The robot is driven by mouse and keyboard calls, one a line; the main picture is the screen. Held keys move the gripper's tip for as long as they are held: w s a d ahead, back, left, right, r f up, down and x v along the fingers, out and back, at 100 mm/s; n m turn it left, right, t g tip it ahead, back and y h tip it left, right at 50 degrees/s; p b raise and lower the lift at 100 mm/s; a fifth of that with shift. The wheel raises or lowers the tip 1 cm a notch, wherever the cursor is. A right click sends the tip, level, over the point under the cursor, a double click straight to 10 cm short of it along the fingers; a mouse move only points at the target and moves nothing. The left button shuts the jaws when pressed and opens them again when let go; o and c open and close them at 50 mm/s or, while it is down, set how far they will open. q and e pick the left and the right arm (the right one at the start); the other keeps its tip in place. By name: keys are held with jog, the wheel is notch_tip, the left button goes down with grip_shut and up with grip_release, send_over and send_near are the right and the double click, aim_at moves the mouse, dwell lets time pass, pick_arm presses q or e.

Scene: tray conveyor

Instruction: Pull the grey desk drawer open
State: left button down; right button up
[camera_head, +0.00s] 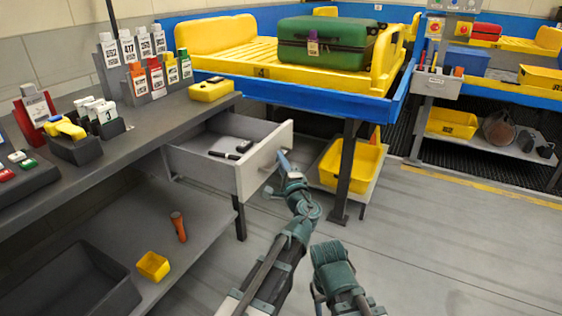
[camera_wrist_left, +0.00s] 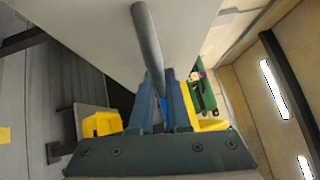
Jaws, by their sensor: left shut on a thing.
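The grey desk drawer (camera_head: 265,160) stands pulled out from under the desk top, and its inside shows in the head view. My left gripper (camera_head: 284,160) is at the outer face of the drawer front. In the left wrist view the blue fingers (camera_wrist_left: 164,95) are shut on the grey bar handle (camera_wrist_left: 149,40), which runs down between them. The pale drawer front (camera_wrist_left: 95,25) fills the upper left of that view. My right arm shows at the bottom of the head view, but its fingers do not show.
The desk top (camera_head: 160,120) bears tag holders and a yellow box (camera_head: 211,90). A yellow bin (camera_head: 352,165) stands on a low shelf right of the drawer, near a dark conveyor leg (camera_head: 346,172). The floor (camera_head: 430,240) to the right is clear.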

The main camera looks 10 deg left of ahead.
jog(key=shift+d, duration=0.1)
dwell(0.3)
pick_arm(q)
jog(key=c, duration=0.9)
grip_release()
